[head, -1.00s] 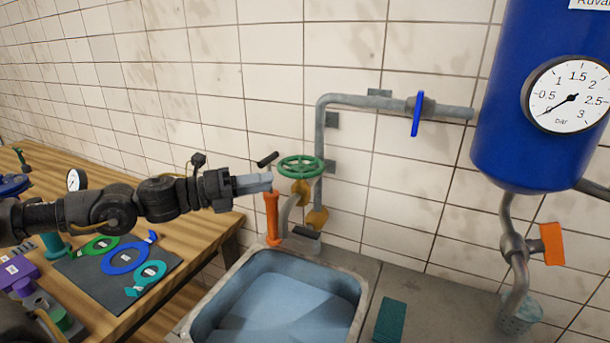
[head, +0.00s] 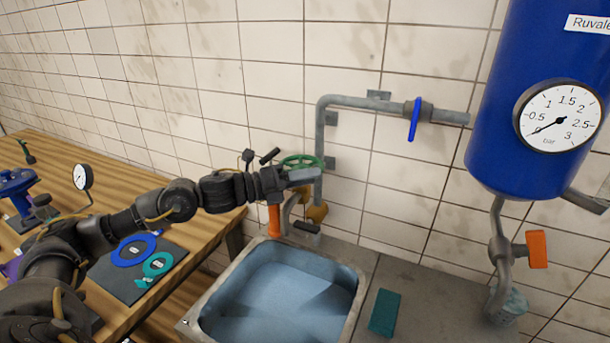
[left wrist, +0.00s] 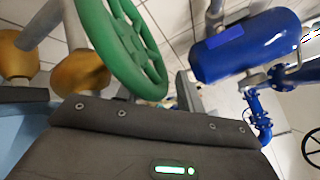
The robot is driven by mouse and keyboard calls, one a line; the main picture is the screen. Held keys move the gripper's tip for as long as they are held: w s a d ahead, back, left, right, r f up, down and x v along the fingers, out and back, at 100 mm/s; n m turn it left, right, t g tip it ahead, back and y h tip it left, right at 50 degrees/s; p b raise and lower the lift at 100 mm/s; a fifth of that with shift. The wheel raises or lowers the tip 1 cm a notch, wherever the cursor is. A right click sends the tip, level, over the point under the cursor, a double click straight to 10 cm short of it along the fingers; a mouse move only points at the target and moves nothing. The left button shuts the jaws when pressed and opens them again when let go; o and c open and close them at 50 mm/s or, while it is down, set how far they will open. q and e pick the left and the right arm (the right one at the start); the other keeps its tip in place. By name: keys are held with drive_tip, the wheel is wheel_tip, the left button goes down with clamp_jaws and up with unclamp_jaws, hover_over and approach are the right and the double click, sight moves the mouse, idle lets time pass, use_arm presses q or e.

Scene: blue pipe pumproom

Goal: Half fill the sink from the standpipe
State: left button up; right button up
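The sink (head: 206,318) stands at the bottom centre of the head view, with a pale blue inside; I cannot tell the water level. Behind it rises the grey standpipe (head: 319,140), with brass-coloured fittings (head: 317,212) and a green handwheel (head: 303,160). An orange upright part (head: 274,221) stands at the sink's back left, its top hidden behind my gripper. My left gripper (head: 303,175) is at the handwheel, overlapping its lower edge in the head view. In the left wrist view the handwheel (left wrist: 108,50) is close ahead; contact and finger gap are unclear. My right gripper is out of view.
A blue lever valve (head: 414,120) sits on the pipe toward the blue tank (head: 500,150) with a gauge (head: 560,118). An orange handle (head: 537,249) is below the tank. A teal block (head: 385,312) lies right of the sink. A wooden bench (head: 110,160) is left.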

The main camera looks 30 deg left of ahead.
use_arm(q)
clamp_jaws()
drive_tip(key=m+g+h+b, duration=0.1)
drive_tip(key=b, duration=0.1)
drive_tip(key=a+m+g+h+b, duration=0.1)
drive_tip(key=g, duration=0.1)
drive_tip(key=shift+s+f+m+h+b, duration=0.1)
drive_tip(key=shift+s+m+h+b, duration=0.05)
drive_tip(key=shift+m+h+b, duration=0.2)
drive_tip(key=shift+s+a+r+m+g+h+b, duration=0.1)
drive_tip(key=shift+a+r+m+g+h+b, duration=0.1)
drive_tip(key=shift+m+g+h+b, duration=0.35)
drive_tip(key=shift+s+a+r+m+g+h+b, duration=0.1)
drive_tip(key=shift+a+m+g+h+b, duration=0.1)
drive_tip(key=shift+m+g, duration=0.5)
drive_tip(key=shift+r, duration=0.1)
unclamp_jaws()
drive_tip(key=shift+s, duration=0.1)
